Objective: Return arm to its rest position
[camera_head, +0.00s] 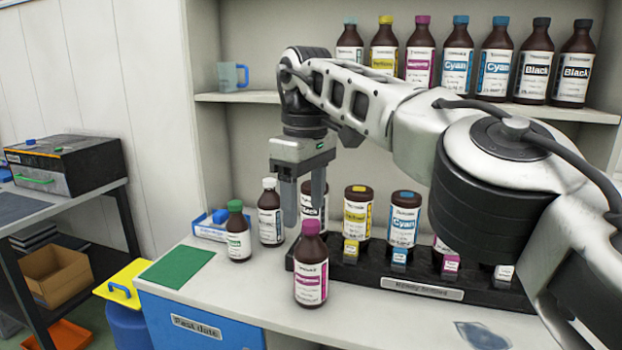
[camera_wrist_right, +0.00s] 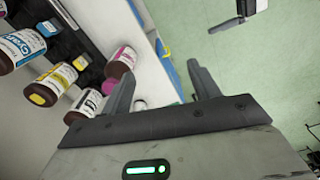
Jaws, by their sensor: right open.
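My right arm reaches in from the right in the head view, over the counter. Its gripper (camera_head: 304,212) points down, with its two fingers apart and nothing visible between them. A brown bottle with a magenta cap and label (camera_head: 311,280) stands upright on the counter, below and in front of the fingers. In the right wrist view the open gripper (camera_wrist_right: 162,72) shows with bottles to its left. A magenta cap (camera_wrist_right: 108,87) there is partly hidden by the gripper. My left gripper is not in view.
A black rack (camera_head: 355,274) holds several bottles and small colour boxes behind and below the arm. A green-capped bottle (camera_head: 238,235) and a white-capped bottle (camera_head: 270,215) stand left of the gripper. The shelf (camera_head: 245,97) above carries more bottles and a blue cup (camera_head: 232,77).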

